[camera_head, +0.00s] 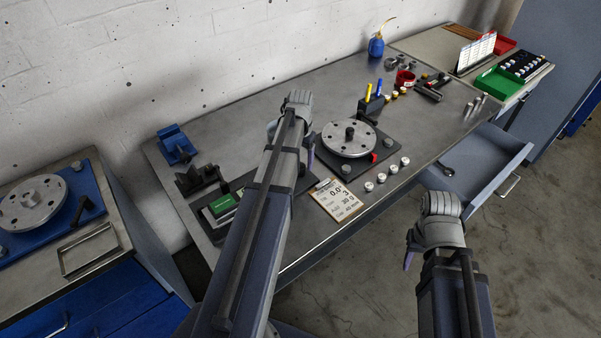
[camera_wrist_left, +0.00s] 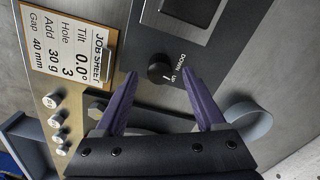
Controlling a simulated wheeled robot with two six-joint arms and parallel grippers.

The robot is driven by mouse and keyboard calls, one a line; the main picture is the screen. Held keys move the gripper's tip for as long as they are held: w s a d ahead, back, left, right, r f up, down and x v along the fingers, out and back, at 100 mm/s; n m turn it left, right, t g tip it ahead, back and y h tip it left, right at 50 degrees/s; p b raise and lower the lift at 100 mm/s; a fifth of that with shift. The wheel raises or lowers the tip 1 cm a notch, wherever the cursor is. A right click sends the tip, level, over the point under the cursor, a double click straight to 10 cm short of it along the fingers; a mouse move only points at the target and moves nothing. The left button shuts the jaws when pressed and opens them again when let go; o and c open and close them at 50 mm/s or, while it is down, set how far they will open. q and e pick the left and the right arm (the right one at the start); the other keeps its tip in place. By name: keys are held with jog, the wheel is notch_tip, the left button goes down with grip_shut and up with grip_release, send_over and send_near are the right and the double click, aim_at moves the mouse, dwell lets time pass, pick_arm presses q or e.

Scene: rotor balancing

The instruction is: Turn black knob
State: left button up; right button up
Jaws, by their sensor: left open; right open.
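The black knob (camera_wrist_left: 160,70) shows in the left wrist view on a dark panel, beside the white words DOWN and UP. My left gripper (camera_wrist_left: 155,92) is open, with its two purple fingers on either side just below the knob in that view. I cannot tell whether they touch it. In the head view my left gripper (camera_head: 290,128) is over the table, and my left arm hides the knob. My right gripper (camera_head: 424,236) is in front of the table, apart from everything on it, near the open drawer; its fingers are mostly hidden.
A job sheet (camera_head: 336,199) lies at the table's front edge. A round metal rotor (camera_head: 348,140) stands on a black base, with several small weights (camera_head: 381,178) in front. A drawer (camera_head: 478,172) stands open at the right. A blue vise (camera_head: 177,146) is at the back left.

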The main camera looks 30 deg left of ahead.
aim_at(301, 165)
pick_arm(q)
notch_tip(301, 165, down, 4)
jog(key=shift+r+b, duration=0.25)
jog(key=shift+b, duration=1)
pick_arm(e)
notch_tip(301, 165, down, 4)
jog(key=shift+r, duration=0.25)
pick_arm(q)
grip_shut()
